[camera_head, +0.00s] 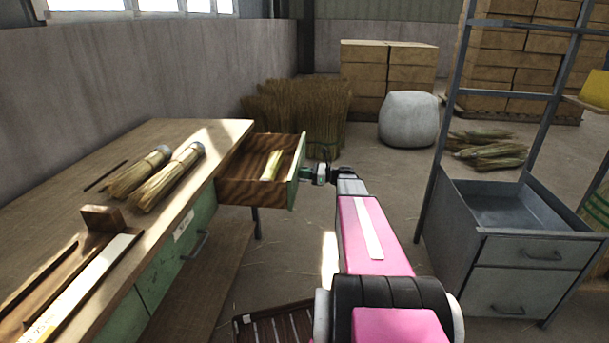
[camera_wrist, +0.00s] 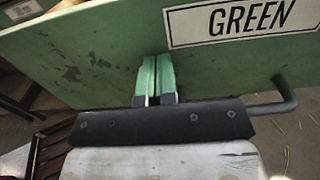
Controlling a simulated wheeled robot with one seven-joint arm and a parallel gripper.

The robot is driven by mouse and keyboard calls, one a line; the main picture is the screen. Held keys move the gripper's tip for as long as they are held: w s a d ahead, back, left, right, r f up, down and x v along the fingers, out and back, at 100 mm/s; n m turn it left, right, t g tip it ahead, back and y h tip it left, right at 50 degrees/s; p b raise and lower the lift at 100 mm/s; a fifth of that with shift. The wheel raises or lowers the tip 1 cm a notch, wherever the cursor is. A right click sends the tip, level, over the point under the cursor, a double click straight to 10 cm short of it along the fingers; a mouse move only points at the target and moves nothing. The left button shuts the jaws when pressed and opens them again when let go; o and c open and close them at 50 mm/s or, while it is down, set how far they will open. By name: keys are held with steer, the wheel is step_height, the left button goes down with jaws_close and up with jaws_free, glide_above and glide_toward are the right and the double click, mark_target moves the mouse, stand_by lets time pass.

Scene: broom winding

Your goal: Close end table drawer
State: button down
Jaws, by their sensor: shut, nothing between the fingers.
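The end drawer (camera_head: 262,184) of the wooden table (camera_head: 128,172) is pulled out, and a small straw bundle (camera_head: 272,166) lies inside it. Its green front (camera_wrist: 90,50) fills much of the wrist view, with a white label (camera_wrist: 240,20) reading "GREEN" and a dark bar handle (camera_wrist: 276,100) at right. My gripper (camera_head: 306,174) is at the drawer front from outside. In the wrist view its two green fingertips (camera_wrist: 155,75) are together and empty, pointing at the front left of the handle. Whether they touch the front I cannot tell.
Straw bundles (camera_head: 170,176) and wooden pieces lie on the tabletop. A second green drawer with a handle (camera_head: 200,242) is shut along the table's side. A grey metal cabinet (camera_head: 530,260) stands at right. A slatted brown item (camera_head: 275,328) lies low at the bottom.

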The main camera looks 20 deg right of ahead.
mark_target(267, 174)
steer(key=x, duration=3)
steer(key=shift+s, duration=0.1)
steer(key=shift+a, duration=0.1)
